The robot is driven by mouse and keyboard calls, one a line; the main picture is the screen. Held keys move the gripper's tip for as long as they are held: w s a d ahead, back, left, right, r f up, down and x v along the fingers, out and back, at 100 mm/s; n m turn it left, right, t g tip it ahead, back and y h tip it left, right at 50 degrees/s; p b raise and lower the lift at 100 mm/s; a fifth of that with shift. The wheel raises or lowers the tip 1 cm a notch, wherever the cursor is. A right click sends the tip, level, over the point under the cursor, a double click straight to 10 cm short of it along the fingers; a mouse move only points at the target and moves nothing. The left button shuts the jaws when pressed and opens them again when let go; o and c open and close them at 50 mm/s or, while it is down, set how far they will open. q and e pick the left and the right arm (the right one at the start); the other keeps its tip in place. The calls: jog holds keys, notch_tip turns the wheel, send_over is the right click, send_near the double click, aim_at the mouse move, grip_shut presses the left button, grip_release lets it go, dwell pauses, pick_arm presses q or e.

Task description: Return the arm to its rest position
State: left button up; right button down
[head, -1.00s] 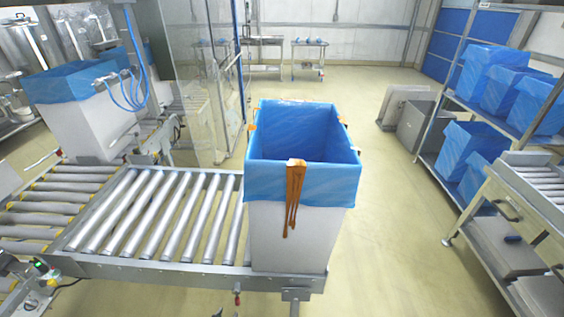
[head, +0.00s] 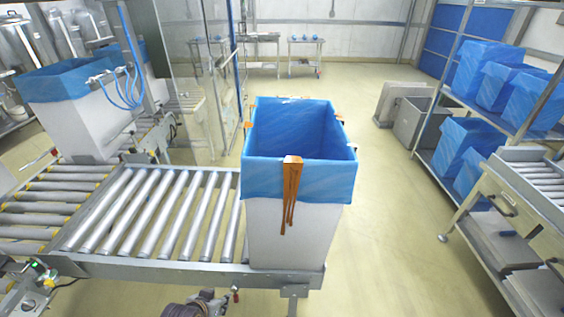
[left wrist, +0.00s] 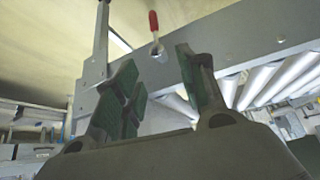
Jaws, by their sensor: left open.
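My left gripper (left wrist: 160,85) is open and empty in the left wrist view, its two green-padded fingers apart below the conveyor's side rail. In the head view the left gripper (head: 200,304) shows at the bottom edge, in front of and below the conveyor and partly cut off. The white box (head: 290,236) stands upright at the right end of the roller conveyor (head: 160,215). A blue liner (head: 300,180) is folded over its rim. An orange clip (head: 292,185) hangs on the liner's front side, with other clips on the rim. My right gripper is not in view.
A red-handled lever (left wrist: 153,22) hangs near the rail (left wrist: 240,40). Another lined box (head: 85,115) stands at the back left. A shelf with blue-lined boxes (head: 490,75) is on the right. The floor (head: 385,220) right of the conveyor is clear.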

pick_arm(q)
jog(key=shift+s+a+r+g+y, duration=0.25)
jog(key=shift+s+a+r+g, duration=0.35)
jog(key=shift+s+r, duration=1.45)
jog(key=shift+s+a+r+g+y, duration=0.3)
jog(key=shift+s+r+g, duration=0.5)
jog(key=shift+r, duration=2.4)
notch_tip(320, 180, down, 32)
jog(key=s+a+g+p, duration=0.1)
jog(key=s+a, duration=0.1)
jog(key=a, duration=0.1)
jog(key=s+a+f, duration=0.3)
jog(key=s+f, duration=0.6)
jog(key=s, duration=0.1)
jog(key=s+a+f+g+p, duration=0.1)
jog(key=s+a+f, duration=0.3)
jog(key=s+f, duration=0.5)
jog(key=shift+s+a+f+y, duration=0.2)
jog(key=shift+s+y, duration=0.25)
jog(key=shift+s, duration=0.25)
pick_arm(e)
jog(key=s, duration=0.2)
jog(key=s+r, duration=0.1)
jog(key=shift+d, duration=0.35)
pick_arm(q)
jog(key=shift+w, duration=0.1)
